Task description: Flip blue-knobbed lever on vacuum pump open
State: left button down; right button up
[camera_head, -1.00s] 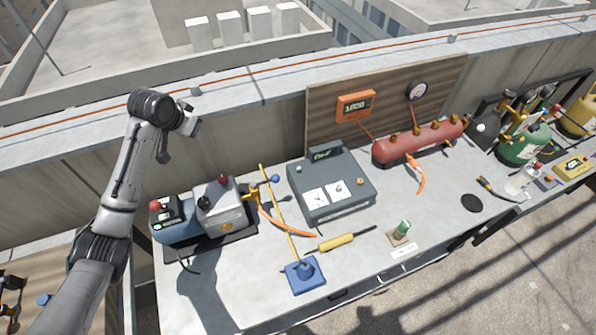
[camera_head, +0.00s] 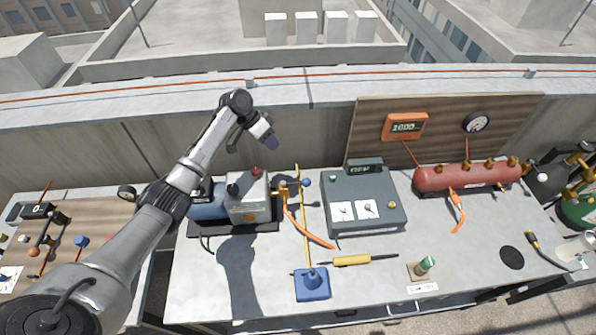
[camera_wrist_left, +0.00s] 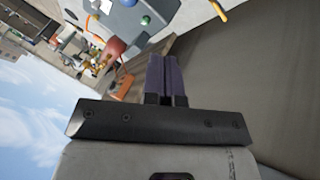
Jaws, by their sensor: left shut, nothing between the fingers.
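The vacuum pump (camera_head: 250,203) has a grey box body and a blue motor, on a black base on the bench in the head view. A blue-knobbed lever (camera_head: 306,183) stands at its right, by a brass fitting (camera_head: 284,190). My left gripper (camera_head: 270,142) is shut and empty, above and behind the pump, left of the blue knob and apart from both. Its purple fingers (camera_wrist_left: 166,78) lie together in the left wrist view. My left arm hides part of the motor. My right gripper is not in view.
A dark grey machine (camera_head: 362,203) stands right of the lever. A blue stand (camera_head: 312,284) is near the front edge. A red manifold (camera_head: 465,177) is farther right. The wall (camera_head: 320,115) runs behind.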

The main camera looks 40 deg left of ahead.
aim_at(298, 183)
pick_arm(q)
jog(key=w+d+f+p, duration=0.1)
jog(key=w+d+f, duration=0.1)
jog(key=d+f, duration=0.6)
jog(key=shift+d+f, duration=0.4)
jog(key=shift+f, duration=0.15)
jog(key=shift+a, duration=0.1)
